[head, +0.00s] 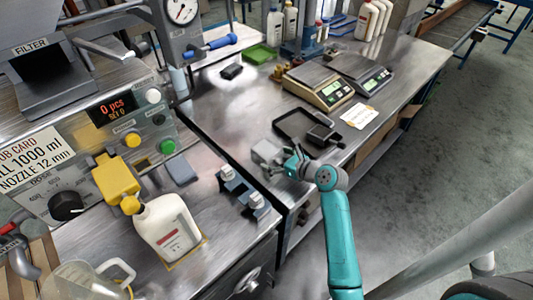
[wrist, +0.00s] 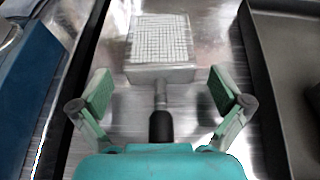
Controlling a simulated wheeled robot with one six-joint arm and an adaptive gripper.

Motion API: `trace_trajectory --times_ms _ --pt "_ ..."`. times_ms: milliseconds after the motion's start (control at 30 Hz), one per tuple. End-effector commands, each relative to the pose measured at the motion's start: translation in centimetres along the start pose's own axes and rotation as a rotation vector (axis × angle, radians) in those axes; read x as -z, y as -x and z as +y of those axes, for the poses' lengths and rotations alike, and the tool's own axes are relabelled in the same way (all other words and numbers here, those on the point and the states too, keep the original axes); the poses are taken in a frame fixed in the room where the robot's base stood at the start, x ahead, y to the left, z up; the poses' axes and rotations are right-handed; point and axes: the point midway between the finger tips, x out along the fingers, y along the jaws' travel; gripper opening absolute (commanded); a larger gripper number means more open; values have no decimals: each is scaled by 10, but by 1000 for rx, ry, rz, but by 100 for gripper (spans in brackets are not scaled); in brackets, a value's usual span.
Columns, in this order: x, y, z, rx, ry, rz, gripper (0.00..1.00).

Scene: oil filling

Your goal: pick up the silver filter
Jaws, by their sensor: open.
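The silver filter (wrist: 160,42) lies on the metal bench top in the wrist view, a box with a mesh grid face and a short handle with a dark grip pointing toward me. My gripper (wrist: 162,93) is open, with a green-padded finger on each side of the handle and nothing pinched. The filter's mesh box lies just beyond the fingertips. In the head view the filter (head: 264,151) shows as a grey block at the tip of my gripper (head: 286,160), partly hidden by it.
A dark tray (wrist: 285,60) lies close to the right of the filter, and a blue part (wrist: 28,80) stands at the left. In the head view, scales (head: 318,86) stand behind. A white bottle (head: 168,228) stands under the yellow nozzle (head: 115,180) of the filling machine.

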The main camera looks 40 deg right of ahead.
Motion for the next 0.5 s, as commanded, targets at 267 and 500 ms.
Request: trace_trajectory --times_ms 267,500 --pt "0 -12 0 1 0 -1 100" --pt "0 -11 0 1 0 -1 65"
